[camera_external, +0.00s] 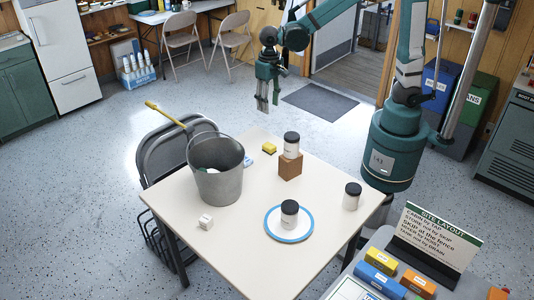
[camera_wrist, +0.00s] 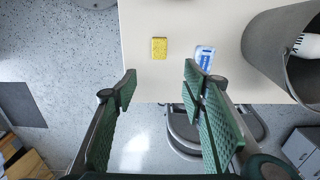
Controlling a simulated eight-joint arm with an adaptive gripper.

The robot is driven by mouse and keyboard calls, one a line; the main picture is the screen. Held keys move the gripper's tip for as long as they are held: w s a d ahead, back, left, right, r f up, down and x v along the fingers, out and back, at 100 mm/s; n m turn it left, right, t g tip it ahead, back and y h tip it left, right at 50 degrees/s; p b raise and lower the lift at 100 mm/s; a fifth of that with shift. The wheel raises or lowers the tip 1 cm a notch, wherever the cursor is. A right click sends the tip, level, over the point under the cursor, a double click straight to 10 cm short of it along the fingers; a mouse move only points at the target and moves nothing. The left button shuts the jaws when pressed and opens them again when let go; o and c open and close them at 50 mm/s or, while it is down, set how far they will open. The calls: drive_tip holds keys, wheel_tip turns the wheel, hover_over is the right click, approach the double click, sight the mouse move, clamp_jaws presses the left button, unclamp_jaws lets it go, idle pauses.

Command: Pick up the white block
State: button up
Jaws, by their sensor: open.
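The white block (camera_external: 205,221) is a small pale cube on the near left part of the table, in front of the metal bucket (camera_external: 216,180). It is not visible in the wrist view. My gripper (camera_external: 268,105) hangs above and beyond the table's far edge, well away from the block, with its fingers pointing down. In the wrist view my gripper (camera_wrist: 160,73) shows its two green fingers spread, with nothing between them.
A yellow sponge (camera_external: 269,148) and a blue-white packet (camera_wrist: 204,57) lie near the table's far edge. One jar (camera_external: 291,145) stands on a brown block (camera_external: 290,166), another (camera_external: 289,214) on a blue-rimmed plate (camera_external: 268,222), a third (camera_external: 351,197) at right. A yellow handle (camera_external: 164,113) rises behind the bucket.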

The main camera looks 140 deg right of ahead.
drive_tip(key=w+h, duration=0.1)
drive_tip(key=w, duration=1.2)
drive_tip(key=n+t+h, duration=0.1)
drive_tip(key=n+h, duration=0.1)
drive_tip(key=h, duration=0.2)
hover_over(206, 219)
drive_tip(key=a, duration=0.3)
wheel_tip(206, 219, down, 16)
drive_tip(key=shift+s+d+r, duration=0.15)
drive_tip(key=shift+s+d, duration=0.05)
drive_tip(key=shift+s, duration=0.05)
drive_tip(key=shift+x, duration=1.25)
drive_tip(key=shift+b+x, duration=0.65)
drive_tip(key=shift+x, duration=2)
